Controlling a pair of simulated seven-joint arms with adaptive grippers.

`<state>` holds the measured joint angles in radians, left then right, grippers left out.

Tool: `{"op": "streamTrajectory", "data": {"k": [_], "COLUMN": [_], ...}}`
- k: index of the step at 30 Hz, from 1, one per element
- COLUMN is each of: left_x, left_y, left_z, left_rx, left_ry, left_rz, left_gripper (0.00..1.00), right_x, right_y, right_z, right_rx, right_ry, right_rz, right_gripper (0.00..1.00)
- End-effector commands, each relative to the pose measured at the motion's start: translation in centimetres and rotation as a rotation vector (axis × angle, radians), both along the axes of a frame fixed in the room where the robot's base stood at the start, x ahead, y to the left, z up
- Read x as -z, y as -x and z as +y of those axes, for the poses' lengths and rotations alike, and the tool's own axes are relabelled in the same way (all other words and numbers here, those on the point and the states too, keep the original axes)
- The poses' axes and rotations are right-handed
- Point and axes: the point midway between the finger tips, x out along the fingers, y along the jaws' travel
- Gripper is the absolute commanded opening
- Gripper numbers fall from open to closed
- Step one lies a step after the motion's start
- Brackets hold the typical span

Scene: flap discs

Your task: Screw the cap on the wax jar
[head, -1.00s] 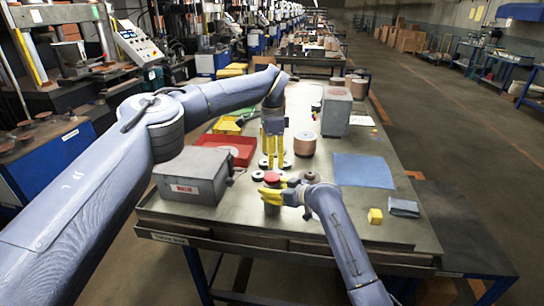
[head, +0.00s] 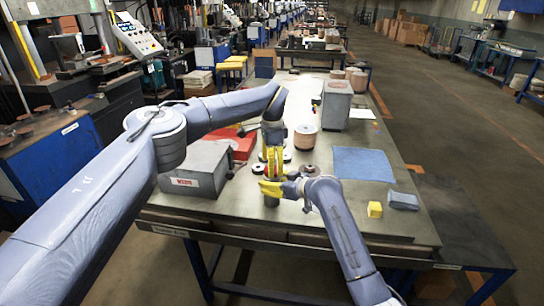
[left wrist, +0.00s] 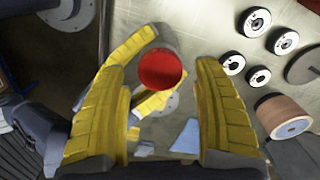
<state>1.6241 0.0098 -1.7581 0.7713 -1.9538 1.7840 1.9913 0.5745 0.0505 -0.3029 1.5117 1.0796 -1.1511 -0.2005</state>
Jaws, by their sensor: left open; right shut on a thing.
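The wax jar shows in the left wrist view as a short grey-brown cylinder (left wrist: 172,44) with a round red top (left wrist: 162,70). I cannot tell whether this red is a cap or wax. My right gripper (head: 271,188), coming from the front right, is shut on the jar from the side. Its yellow fingers also show behind the jar in the left wrist view. My left gripper (head: 271,160) points down over the jar with its fingers open. In its wrist view, the red top lies between the two fingertips (left wrist: 162,72), with visible gaps. No separate cap is clear.
Black-and-white discs (left wrist: 283,40) and a copper-coloured spool (head: 305,138) stand close behind the grippers. A grey box (head: 196,168) is left; a red tray (head: 237,143) lies behind it. A blue sheet (head: 362,164) and yellow block (head: 375,209) are right.

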Motion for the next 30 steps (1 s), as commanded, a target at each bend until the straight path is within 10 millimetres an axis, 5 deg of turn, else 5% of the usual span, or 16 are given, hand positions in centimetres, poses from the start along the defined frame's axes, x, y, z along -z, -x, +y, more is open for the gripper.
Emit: {"op": "streamTrajectory", "data": {"k": [20,30], "left_x": [2.0,1.9], "left_y": [0.0,0.0], "left_z": [0.0,0.0], "left_rx": [0.0,0.0], "left_ry": [0.0,0.0], "left_rz": [0.0,0.0], "left_gripper": [0.66,0.27], "right_x": [0.1,0.1], "right_y": [0.0,0.0], "right_z": [0.0,0.0], "right_rx": [0.0,0.0], "right_ry": [0.001,0.001], "right_rz": [0.001,0.001], "right_gripper": [0.0,0.0]}}
